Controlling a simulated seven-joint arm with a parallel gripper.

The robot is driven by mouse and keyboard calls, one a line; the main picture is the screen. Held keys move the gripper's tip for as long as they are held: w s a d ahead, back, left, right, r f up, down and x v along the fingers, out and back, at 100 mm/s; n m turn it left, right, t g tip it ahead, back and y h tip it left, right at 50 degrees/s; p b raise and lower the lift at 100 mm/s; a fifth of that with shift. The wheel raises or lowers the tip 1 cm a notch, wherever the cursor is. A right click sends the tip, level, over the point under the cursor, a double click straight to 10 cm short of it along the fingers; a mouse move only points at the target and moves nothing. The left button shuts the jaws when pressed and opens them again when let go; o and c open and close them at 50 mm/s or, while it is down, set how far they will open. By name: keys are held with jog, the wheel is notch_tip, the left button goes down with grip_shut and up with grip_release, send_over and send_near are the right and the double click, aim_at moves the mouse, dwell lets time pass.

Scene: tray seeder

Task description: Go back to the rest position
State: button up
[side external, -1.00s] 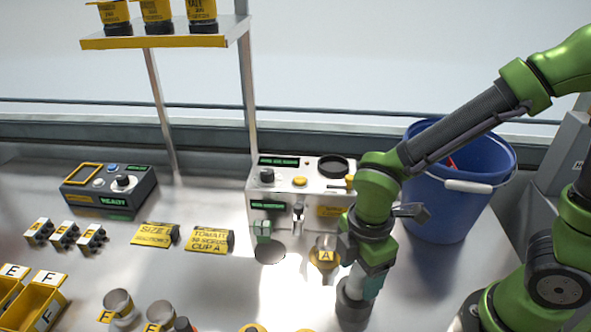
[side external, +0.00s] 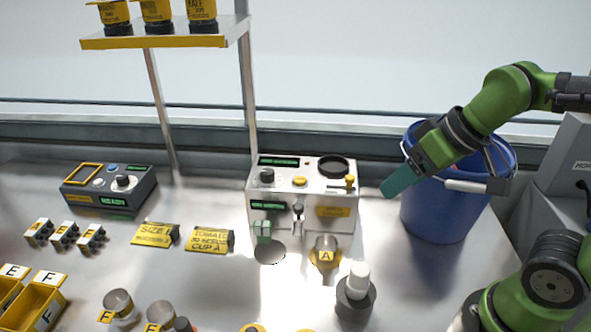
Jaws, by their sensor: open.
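My gripper (side external: 393,188) is raised at the right, in front of the blue bucket's left side in the picture. Its teal fingers point down and to the left, and nothing shows between them. The gap between the fingers is hard to see from this side. My green arm reaches in from the right edge, with its base at the lower right.
A blue bucket (side external: 436,222) stands at the right. The silver seeder machine (side external: 262,225) is left of it. A cup marked A (side external: 325,252) and a dark container with a white top (side external: 356,298) stand in front. A shelf (side external: 160,38) holds several jars.

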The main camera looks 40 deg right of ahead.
jog(key=d+m, duration=0.1)
jog(key=m, duration=0.1)
jog(key=d+r+m+t, duration=0.1)
jog(key=m, duration=0.1)
jog(key=shift+s+d+r+t, duration=0.1)
jog(key=shift+s+t, duration=0.1)
jog(key=shift+t, duration=0.1)
